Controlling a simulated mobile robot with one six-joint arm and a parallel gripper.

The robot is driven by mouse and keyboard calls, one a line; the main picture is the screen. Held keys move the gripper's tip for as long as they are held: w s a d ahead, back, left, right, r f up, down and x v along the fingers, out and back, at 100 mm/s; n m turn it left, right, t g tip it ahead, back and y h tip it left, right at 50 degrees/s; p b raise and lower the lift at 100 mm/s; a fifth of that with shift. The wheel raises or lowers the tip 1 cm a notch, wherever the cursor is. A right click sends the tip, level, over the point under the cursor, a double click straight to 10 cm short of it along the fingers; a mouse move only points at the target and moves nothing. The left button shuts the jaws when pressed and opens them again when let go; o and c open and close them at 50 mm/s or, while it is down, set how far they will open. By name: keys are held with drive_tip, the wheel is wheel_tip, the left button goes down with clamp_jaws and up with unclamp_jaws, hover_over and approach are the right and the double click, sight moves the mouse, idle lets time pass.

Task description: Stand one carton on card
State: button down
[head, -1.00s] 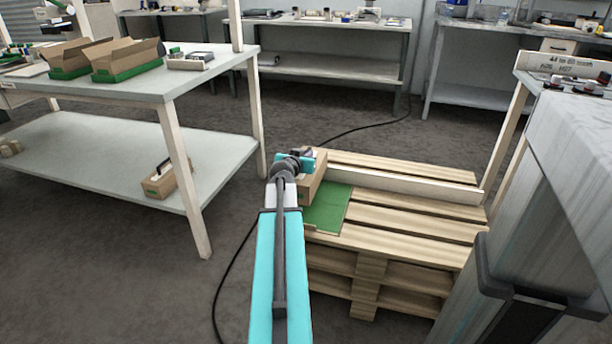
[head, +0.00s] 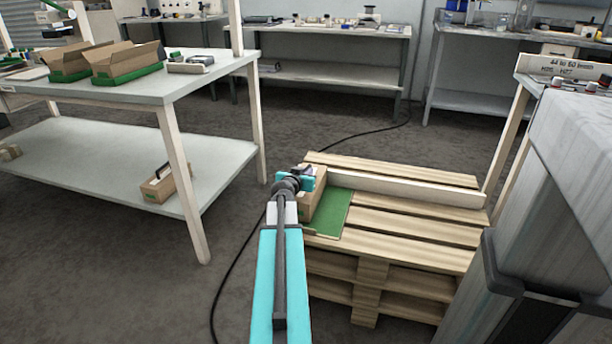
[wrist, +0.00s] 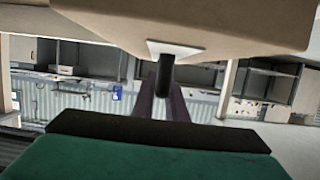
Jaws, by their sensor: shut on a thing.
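The carton (head: 317,202) is a brown cardboard box at the near left of the pallet. It is upright in the head view, over or against the left part of the green card (head: 334,214). I cannot tell whether its base touches the card. My gripper (head: 306,180) is at the carton's upper left and is shut on it; the arm hides part of the carton and the card's left side. In the wrist view the carton (wrist: 220,22) fills the top, with my dark fingers (wrist: 165,103) reaching up to it.
The card lies on a stacked wooden pallet (head: 415,225) with a pale raised board (head: 410,188) along its back. A table (head: 150,88) at left holds open cartons (head: 125,62); another carton (head: 165,186) sits on its lower shelf. A grey machine stands at right.

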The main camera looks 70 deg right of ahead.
drive_tip(key=shift+f, duration=0.2)
idle(0.3)
drive_tip(key=c, duration=1.8)
unclamp_jaws()
drive_tip(key=shift+o, duration=0.2)
drive_tip(key=shift+r, duration=0.2)
